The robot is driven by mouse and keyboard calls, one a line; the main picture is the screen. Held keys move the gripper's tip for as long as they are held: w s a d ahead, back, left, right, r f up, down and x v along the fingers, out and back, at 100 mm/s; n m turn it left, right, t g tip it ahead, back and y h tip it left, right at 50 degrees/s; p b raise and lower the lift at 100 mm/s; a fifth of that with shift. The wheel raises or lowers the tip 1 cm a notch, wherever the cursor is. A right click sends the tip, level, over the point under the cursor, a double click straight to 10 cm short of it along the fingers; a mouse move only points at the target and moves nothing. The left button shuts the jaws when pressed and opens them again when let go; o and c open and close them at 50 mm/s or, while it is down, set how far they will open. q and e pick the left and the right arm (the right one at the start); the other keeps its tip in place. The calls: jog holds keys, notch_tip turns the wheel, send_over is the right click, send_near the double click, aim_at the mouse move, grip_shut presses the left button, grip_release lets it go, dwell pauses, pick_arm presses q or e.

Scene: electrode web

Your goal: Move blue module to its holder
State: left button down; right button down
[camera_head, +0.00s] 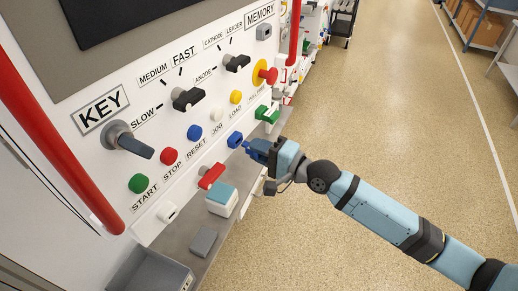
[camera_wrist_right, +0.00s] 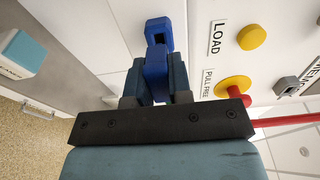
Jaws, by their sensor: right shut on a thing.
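My right gripper (camera_head: 256,150) is at the front of the white control panel, shut on the blue module. In the right wrist view, the blue module (camera_wrist_right: 155,65) stands between the dark fingers of the gripper (camera_wrist_right: 153,88). Its far end points at another blue piece (camera_wrist_right: 158,32) on the panel, which also shows in the head view (camera_head: 235,139). This piece looks like the blue holder. The two blue parts overlap in the wrist view, and I cannot tell whether they touch. My left gripper is not in view.
A red piece (camera_head: 211,176) and a green piece (camera_head: 266,114) sit on the panel's lower edge on either side. A white and teal box (camera_head: 222,199) stands on the ledge near a grey block (camera_head: 203,241) and a grey bin (camera_head: 152,274). Open floor lies right.

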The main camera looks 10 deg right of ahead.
jog(key=shift+x, duration=1.4)
jog(key=c, duration=1)
grip_release()
jog(key=shift+o, duration=0.2)
jog(key=shift+s+d+f, duration=0.1)
jog(key=shift+s+d, duration=0.1)
jog(key=b+v, duration=0.3)
jog(key=v, duration=1)
